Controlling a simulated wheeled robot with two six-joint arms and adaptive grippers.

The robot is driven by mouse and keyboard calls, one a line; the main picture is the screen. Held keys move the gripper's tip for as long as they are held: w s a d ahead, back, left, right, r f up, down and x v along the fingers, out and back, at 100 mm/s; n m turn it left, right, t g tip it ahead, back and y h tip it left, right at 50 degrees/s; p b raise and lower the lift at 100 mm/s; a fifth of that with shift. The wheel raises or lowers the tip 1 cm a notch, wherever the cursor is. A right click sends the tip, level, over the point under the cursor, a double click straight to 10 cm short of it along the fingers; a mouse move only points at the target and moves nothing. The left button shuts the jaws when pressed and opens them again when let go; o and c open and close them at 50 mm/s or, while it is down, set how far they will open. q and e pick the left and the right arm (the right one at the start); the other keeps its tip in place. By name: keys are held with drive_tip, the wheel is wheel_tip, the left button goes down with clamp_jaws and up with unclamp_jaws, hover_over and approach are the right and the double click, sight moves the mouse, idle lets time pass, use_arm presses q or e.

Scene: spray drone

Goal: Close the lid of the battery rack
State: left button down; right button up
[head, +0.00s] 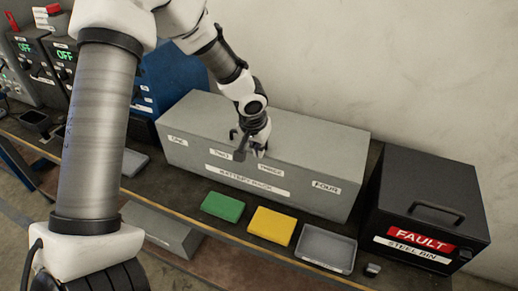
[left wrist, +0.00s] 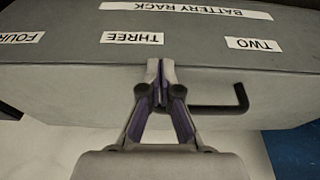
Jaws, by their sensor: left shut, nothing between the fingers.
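The battery rack (head: 300,113) is a long grey box at the back of the bench, labelled ONE to FOUR and BATTERY RACK. Its top looks flat and covered in the head view; no open compartment shows. My left gripper (head: 257,152) is shut and empty at the rack's front upper edge, near label THREE. In the left wrist view, the rack (left wrist: 70,75) appears upside down, and my fingertips (left wrist: 160,80) are at or just before its edge. A dark L-shaped handle (left wrist: 239,97) sticks out beside the fingers. Whether they touch it, I cannot tell. My right gripper is out of view.
Green (head: 222,206) and yellow (head: 271,226) blocks and a grey tray (head: 326,248) lie in front of the rack. A black steel bin (head: 425,213) labelled FAULT stands right. A blue box (head: 175,75) stands left. A wall is behind.

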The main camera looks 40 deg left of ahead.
use_arm(q)
drive_tip(key=a+p+v, duration=0.1)
drive_tip(key=p+v, duration=0.1)
drive_tip(key=v, duration=1.1)
drive_tip(key=shift+d+r, duration=0.4)
drive_tip(key=shift+d, duration=0.05)
